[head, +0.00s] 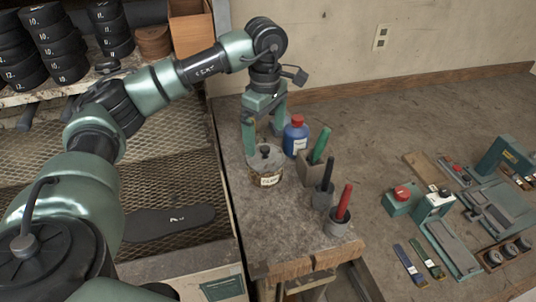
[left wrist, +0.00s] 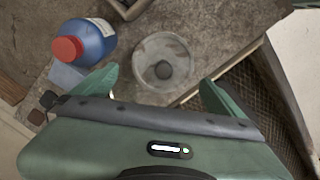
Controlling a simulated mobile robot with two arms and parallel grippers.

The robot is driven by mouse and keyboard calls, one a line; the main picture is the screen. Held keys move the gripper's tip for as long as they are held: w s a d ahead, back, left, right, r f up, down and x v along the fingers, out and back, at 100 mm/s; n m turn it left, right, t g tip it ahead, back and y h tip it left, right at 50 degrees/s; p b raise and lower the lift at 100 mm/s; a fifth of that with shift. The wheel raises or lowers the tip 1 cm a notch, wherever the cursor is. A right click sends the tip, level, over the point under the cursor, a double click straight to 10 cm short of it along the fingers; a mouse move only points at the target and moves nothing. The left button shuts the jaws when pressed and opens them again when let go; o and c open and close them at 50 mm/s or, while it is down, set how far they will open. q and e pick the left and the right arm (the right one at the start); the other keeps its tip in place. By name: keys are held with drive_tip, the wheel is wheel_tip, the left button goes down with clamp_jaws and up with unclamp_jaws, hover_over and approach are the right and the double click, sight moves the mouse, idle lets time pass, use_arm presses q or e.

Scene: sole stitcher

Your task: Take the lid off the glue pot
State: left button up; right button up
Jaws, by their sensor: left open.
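The glue pot (head: 269,179) is a short round jar with a pale label, standing upright on the narrow worn bench. Its round grey lid (head: 258,161) with a dark knob is on top. In the left wrist view the lid (left wrist: 178,50) shows from above, with the knob near its middle. My left gripper (head: 265,143) points down just above and behind the pot. Its fingers are open and empty. In the left wrist view the fingertips (left wrist: 156,79) lie apart on either side, below the knob. My right gripper is not in view.
A blue bottle with a red cap (head: 296,137) stands close right of the gripper. A box with a green-handled tool (head: 313,168) and two cups with black and red handles (head: 338,222) stand nearer the front. A mesh tray with a black sole (head: 168,222) lies left.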

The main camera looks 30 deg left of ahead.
sight(265, 147)
use_arm(q)
drive_tip(key=shift+s+f+p, duration=0.1)
drive_tip(key=shift+f+p, duration=0.2)
drive_tip(key=shift+f, duration=0.1)
drive_tip(key=f+p, duration=0.2)
drive_tip(key=f, duration=0.2)
drive_tip(key=shift+s+f, duration=0.15)
drive_tip(key=shift+s, duration=0.05)
drive_tip(key=shift+w+f, duration=0.1)
drive_tip(key=shift+f, duration=0.15)
drive_tip(key=c, duration=1)
drive_tip(key=shift+o, duration=0.2)
drive_tip(key=shift+r, duration=0.1)
drive_tip(key=shift+r, duration=0.15)
